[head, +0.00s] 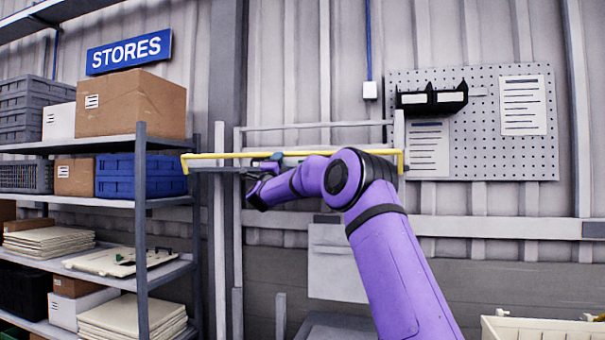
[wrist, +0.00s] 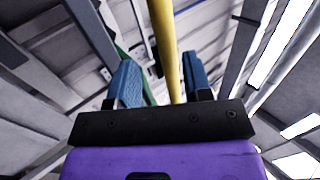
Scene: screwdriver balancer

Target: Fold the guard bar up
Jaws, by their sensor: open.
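The yellow guard bar (head: 225,155) runs nearly level across the head view, in front of a grey frame, with short bent-down ends. My gripper (head: 264,163) is at the bar, left of its middle. In the wrist view, the guard bar (wrist: 165,45) runs down between the two blue fingers of my open gripper (wrist: 160,82), closer to the right finger. Gaps show on both sides of the bar, so the fingers are not shut on it. The head view shows the fingertips too small to tell how deep the bar sits between them.
A grey shelf rack (head: 141,215) with boxes and crates stands at the left. Grey frame posts (head: 220,240) stand beside and behind the bar. A pegboard (head: 470,150) with black bins hangs on the right wall. A cream crate (head: 540,328) is at the lower right.

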